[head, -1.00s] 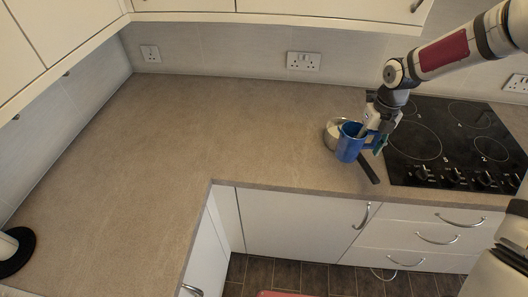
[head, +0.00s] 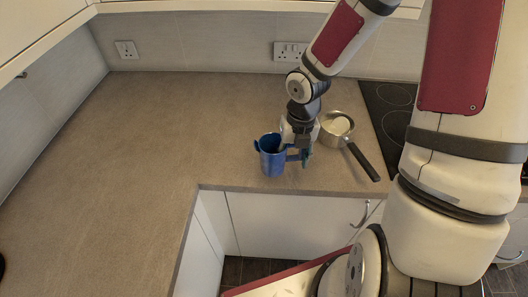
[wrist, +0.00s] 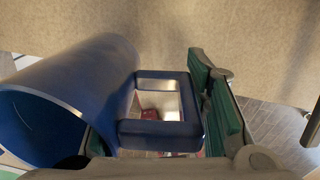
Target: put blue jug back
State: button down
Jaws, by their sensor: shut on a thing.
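The blue jug (head: 272,160) is upright at the counter's front part in the head view, left of the saucepan. My gripper (head: 297,157) is at its right side, shut on the jug's handle. In the wrist view the jug (wrist: 75,95) fills the left, with its open rim toward the lower left. The square handle lies at the green-padded fingers of my gripper (wrist: 165,115). I cannot tell whether the jug's base touches the counter.
A saucepan (head: 329,139) with pale contents stands just right of my gripper, its dark handle (head: 362,161) pointing toward the front edge. The black hob (head: 391,97) is further right. The beige counter (head: 140,150) is clear to the left.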

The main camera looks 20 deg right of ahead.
jog(key=s+m, duration=0.2)
jog(key=s, duration=0.5)
jog(key=w, duration=1)
jog(key=w+d+f, duration=0.1)
jog(key=w, duration=0.4)
jog(key=shift+w+b, duration=0.2)
jog(key=shift+b, duration=0.1)
jog(key=shift+d+f, duration=0.1)
jog(key=shift+f, duration=1.6)
jog(key=shift+f, duration=0.1)
jog(key=c, duration=0.9)
grip_release()
